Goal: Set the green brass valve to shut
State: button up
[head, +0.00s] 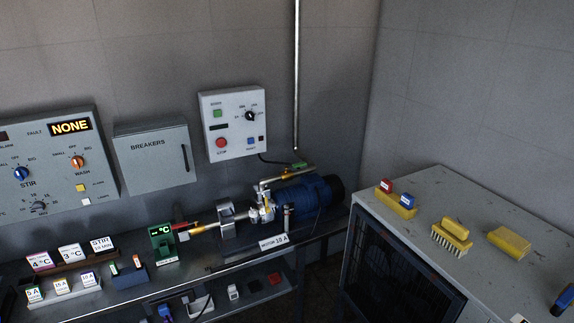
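A small green part, which looks like the handle of the green brass valve (300,165), shows behind the blue motor, just below the lower end of the vertical pipe. A yellow brass-coloured piece (290,171) lies beside it, in line with a pale horizontal pipe. The valve is small in the view, and I cannot tell its handle setting. My gripper is not in view.
The blue motor (308,194) and pump fittings (262,205) stand on the bench in front of the valve. The vertical pipe (296,75) runs down the wall. A control box (234,124) hangs left of it. A grey cabinet (470,215) with brushes stands at right.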

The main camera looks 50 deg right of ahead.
aim_at(299, 165)
jog(key=z, duration=0.15)
jog(key=i, duration=0.9)
jog(key=u, duration=0.05)
